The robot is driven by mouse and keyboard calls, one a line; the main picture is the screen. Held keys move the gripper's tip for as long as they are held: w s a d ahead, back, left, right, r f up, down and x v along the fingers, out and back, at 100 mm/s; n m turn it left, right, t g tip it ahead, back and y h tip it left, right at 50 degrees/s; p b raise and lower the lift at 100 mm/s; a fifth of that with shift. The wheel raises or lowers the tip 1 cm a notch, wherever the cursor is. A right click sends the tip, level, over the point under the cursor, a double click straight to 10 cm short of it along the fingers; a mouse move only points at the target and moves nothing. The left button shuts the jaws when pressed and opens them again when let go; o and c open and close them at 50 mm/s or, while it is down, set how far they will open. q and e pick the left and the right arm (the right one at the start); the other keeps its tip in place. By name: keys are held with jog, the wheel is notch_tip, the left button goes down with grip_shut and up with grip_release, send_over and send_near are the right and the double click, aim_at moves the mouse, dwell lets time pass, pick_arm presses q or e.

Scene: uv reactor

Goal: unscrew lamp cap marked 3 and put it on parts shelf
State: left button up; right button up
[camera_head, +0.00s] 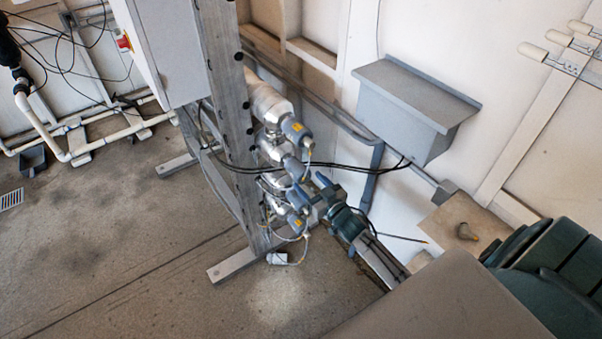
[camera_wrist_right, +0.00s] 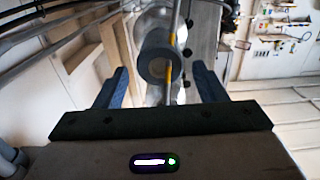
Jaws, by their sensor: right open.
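Several grey lamp caps with yellow marks stick out of the silvery reactor tubes in the head view: an upper cap (camera_head: 295,129), a middle cap (camera_head: 293,169) and lower ones (camera_head: 298,199). Their numbers are too small to read. My right gripper (camera_head: 326,190) is open beside the middle and lower caps. In the right wrist view, a round grey cap end (camera_wrist_right: 158,68) lies ahead, between the open fingers of the gripper (camera_wrist_right: 161,78), with no visible contact. A tan flat surface (camera_head: 447,218) at right may be the parts shelf.
A perforated metal upright (camera_head: 235,110) stands left of the caps. Black cables and thin leads (camera_head: 350,166) run around them. A grey wall box (camera_head: 415,110) is above right. A brown piece (camera_head: 466,232) lies on the tan surface. The floor at left is mostly clear.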

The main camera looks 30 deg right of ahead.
aim_at(305, 178)
jog(key=shift+w+a+p, duration=0.2)
jog(key=shift+w+p, duration=0.35)
jog(key=shift+w, duration=2.1)
jog(key=shift+c, duration=0.3)
jog(key=c, duration=1)
jog(key=n+b, duration=0.1)
jog(key=n, duration=0.1)
jog(key=shift+f+n, duration=0.15)
jog(key=shift+n, duration=0.25)
jog(key=shift+n+b, duration=0.55)
jog(key=shift+n, duration=0.55)
